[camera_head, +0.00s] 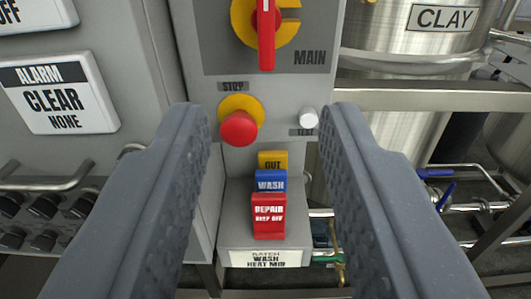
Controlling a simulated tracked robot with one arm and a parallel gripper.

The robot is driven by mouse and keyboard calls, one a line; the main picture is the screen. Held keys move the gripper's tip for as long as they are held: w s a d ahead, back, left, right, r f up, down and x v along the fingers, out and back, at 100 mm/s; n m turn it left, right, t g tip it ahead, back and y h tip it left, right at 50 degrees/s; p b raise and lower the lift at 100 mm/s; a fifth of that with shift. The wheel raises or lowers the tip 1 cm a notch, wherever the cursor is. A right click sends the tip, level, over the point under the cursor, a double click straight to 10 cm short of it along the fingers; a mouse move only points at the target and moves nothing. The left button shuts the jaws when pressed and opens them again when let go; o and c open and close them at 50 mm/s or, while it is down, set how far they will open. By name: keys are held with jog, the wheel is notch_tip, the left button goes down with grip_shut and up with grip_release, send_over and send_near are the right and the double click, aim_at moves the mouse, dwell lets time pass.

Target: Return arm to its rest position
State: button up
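My gripper (265,125) is open, with its two grey fingers reaching up from the lower left and lower right of the view. Nothing is held between the fingers. Behind the gap is a grey control panel. A red stop button (239,128) on a yellow collar sits near the left fingertip; I cannot tell if they touch. A white test button (309,117) shows just left of the right fingertip. Lower in the gap, a red "REPAIR KEEP OFF" tag (268,217) stands in front of a blue "WASH" tag (270,181) and a yellow tag (272,160).
A red-handled main switch (266,35) on a yellow disc is above. An "ALARM CLEAR NONE" sign (58,97) is on the cabinet at left. A steel tank labelled CLAY (400,48) stands at right, with a steel rail (430,97) and pipes below.

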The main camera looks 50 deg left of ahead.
jog(key=w+d+r+t+h+b, duration=0.3)
jog(key=w+d+r+t+h, duration=0.15)
jog(key=w+r, duration=0.45)
jog(key=d+r+m+t+h+b, duration=0.4)
jog(key=r+h, duration=0.3)
jog(key=r, duration=0.8)
jog(key=s+d+r+m+g+h+b, duration=0.25)
jog(key=s+d+r+m+h, duration=0.2)
jog(key=s+r, duration=0.5)
jog(key=s+a+r+m+y+b, duration=0.1)
jog(key=s+a+r, duration=0.1)
jog(key=s, duration=0.4)
jog(key=s+a+r+g+b, duration=0.1)
jog(key=s+a+r+b, duration=0.1)
jog(key=s, duration=0.5)
jog(key=shift+a+r+m+g+y, duration=0.15)
jog(key=shift+r+m+g+y, duration=0.2)
jog(key=shift+r+y, duration=0.1)
